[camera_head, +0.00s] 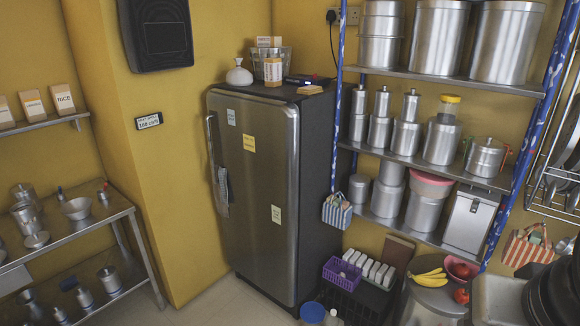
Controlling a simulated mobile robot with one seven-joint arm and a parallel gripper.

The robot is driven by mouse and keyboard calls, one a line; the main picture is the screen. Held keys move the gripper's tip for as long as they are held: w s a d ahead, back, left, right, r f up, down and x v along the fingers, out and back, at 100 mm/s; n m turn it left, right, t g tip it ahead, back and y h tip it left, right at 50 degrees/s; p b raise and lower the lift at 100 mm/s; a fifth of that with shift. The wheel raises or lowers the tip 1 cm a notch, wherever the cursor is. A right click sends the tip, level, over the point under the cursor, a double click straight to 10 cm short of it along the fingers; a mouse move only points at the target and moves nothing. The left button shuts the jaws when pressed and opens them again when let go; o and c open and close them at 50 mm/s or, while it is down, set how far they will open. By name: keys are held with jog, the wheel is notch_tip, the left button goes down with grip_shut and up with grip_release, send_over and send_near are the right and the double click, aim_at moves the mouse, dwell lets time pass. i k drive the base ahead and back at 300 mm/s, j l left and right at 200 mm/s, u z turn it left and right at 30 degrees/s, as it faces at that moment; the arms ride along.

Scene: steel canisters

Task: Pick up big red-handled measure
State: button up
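A wide steel vessel (485,158) with a small knob on its lid stands at the right end of the middle rack shelf. Which of these, if either, is the big red-handled measure is too small to tell. My gripper cannot be made out in this view.
A steel fridge (255,190) stands in the middle. The rack's shelves (440,78) hold several canisters. A purple basket (342,272), bananas (428,277) and a striped bag (525,248) crowd the lower right. Floor (205,303) shows free before the fridge's left side.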

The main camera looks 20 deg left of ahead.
aim_at(103, 194)
jog(key=u, duration=2.05)
